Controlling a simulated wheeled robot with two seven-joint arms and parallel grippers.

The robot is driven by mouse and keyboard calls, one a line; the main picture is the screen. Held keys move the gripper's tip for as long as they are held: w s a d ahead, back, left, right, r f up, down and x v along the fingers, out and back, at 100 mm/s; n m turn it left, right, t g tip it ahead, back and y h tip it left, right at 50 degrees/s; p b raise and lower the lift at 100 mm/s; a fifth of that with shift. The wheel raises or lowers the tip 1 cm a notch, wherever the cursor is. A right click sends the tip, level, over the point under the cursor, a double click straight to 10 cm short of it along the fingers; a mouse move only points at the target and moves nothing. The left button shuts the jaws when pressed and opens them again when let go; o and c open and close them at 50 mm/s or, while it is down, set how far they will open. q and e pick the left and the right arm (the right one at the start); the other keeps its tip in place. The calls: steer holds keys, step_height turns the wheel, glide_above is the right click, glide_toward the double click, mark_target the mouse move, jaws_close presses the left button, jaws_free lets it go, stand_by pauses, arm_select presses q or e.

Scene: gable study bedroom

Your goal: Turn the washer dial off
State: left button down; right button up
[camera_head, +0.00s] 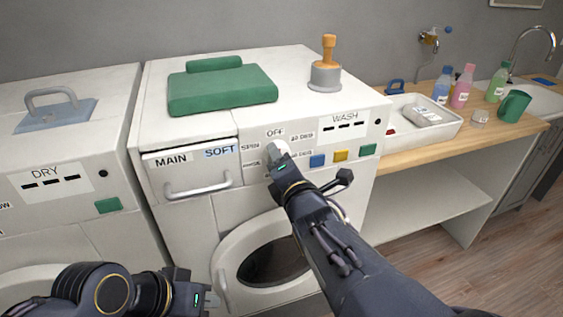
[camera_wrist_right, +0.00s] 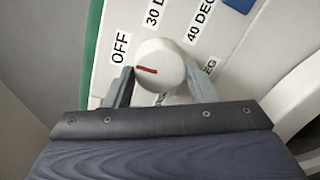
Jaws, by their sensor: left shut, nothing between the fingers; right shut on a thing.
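The washer dial (camera_wrist_right: 160,62) is a round white knob with a red pointer line, between the fingers of my right gripper (camera_wrist_right: 161,84) in the right wrist view. The red line points left, roughly to the side of the OFF label (camera_wrist_right: 121,47). In the head view the right gripper (camera_head: 277,153) is at the washer's front panel, just below the OFF label, and mostly hides the dial. It is shut on the dial. My left gripper (camera_head: 205,299) is low at the left in front of the machines, shut and empty. The washer (camera_head: 180,219) stands in the middle.
A dryer (camera_head: 70,185) stands to the left. Blue, yellow and green buttons (camera_head: 341,156) lie right of the dial, and a drawer handle (camera_head: 198,186) to its left. A green case (camera_head: 222,90) and an orange-handled stamp (camera_head: 326,72) stand on top. A wooden counter (camera_head: 400,153) holds bottles and a tray.

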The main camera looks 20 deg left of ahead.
steer(key=o, duration=1)
steer(key=v, duration=0.7)
steer(key=shift+s+d, duration=0.25)
steer(key=shift+s, duration=0.1)
